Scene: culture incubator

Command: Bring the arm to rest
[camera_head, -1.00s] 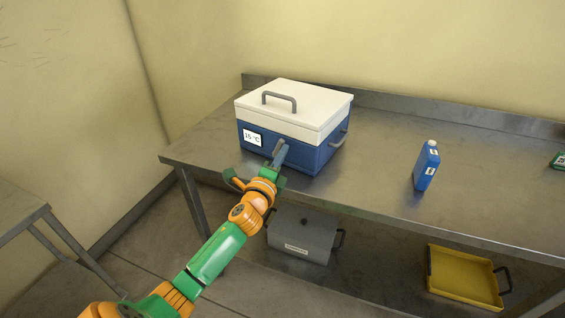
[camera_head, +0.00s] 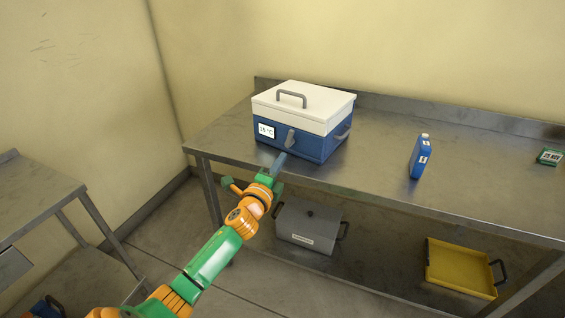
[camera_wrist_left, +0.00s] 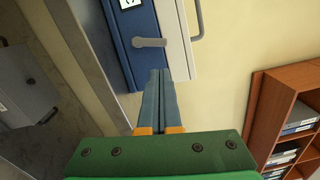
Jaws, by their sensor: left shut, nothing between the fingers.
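My left arm reaches in from the lower left, and its gripper (camera_head: 280,160) is just in front of the blue and white incubator box (camera_head: 304,113). In the left wrist view the two blue-grey fingers (camera_wrist_left: 160,76) are pressed together with nothing between them. Their tips point toward the incubator's grey front latch (camera_head: 290,138), which also shows in the left wrist view (camera_wrist_left: 149,42), and they look apart from it. The white lid is down on the box, and a small display on its front reads about 15 °C. My right gripper is not in view.
The incubator stands on a metal table (camera_head: 380,176) with a blue bottle (camera_head: 418,158) and a green-white box (camera_head: 549,157) to its right. A grey lidded container (camera_head: 308,228) and a yellow tray (camera_head: 460,270) sit below. Another table (camera_head: 35,195) stands at left.

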